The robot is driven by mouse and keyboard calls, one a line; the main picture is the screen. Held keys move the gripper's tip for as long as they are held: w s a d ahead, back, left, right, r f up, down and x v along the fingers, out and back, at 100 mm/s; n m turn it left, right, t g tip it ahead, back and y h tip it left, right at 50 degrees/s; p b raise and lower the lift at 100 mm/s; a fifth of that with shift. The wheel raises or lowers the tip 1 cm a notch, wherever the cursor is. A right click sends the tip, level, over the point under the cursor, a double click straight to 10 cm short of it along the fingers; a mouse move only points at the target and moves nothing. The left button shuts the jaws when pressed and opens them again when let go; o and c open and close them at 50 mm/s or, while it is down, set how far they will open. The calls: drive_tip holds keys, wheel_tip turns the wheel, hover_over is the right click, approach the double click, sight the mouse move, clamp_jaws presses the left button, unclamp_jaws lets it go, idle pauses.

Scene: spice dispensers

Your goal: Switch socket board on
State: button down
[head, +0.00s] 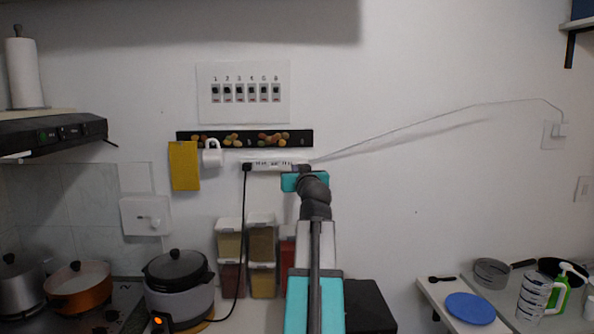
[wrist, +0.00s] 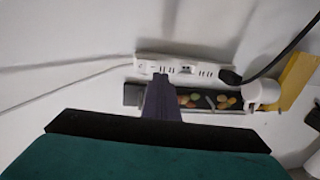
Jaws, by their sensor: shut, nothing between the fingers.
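The white socket board (head: 270,165) is fixed on the wall below a dark strip. It also shows in the wrist view (wrist: 205,71). A black plug (head: 247,167) sits in its left end in the head view. My gripper (head: 304,168) is at the board's right end in the head view. In the wrist view, its shut fingers (wrist: 160,78) overlap the board's lower edge near its left end. I cannot tell whether the fingertips touch the board. The board's switch is not clearly visible, being small or hidden behind the fingertips.
A white cup (head: 212,154) and a yellow cloth (head: 184,165) hang left of the board. A black cable drops from the plug toward the cooker (head: 178,285). A thin cord runs right to a wall outlet (head: 554,134). Spice containers (head: 262,245) stand below.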

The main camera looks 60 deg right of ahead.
drive_tip(key=w+a+b+v, duration=0.1)
drive_tip(key=b+v, duration=0.1)
drive_tip(key=v, duration=0.7)
drive_tip(key=shift+w+a, duration=0.3)
idle(0.5)
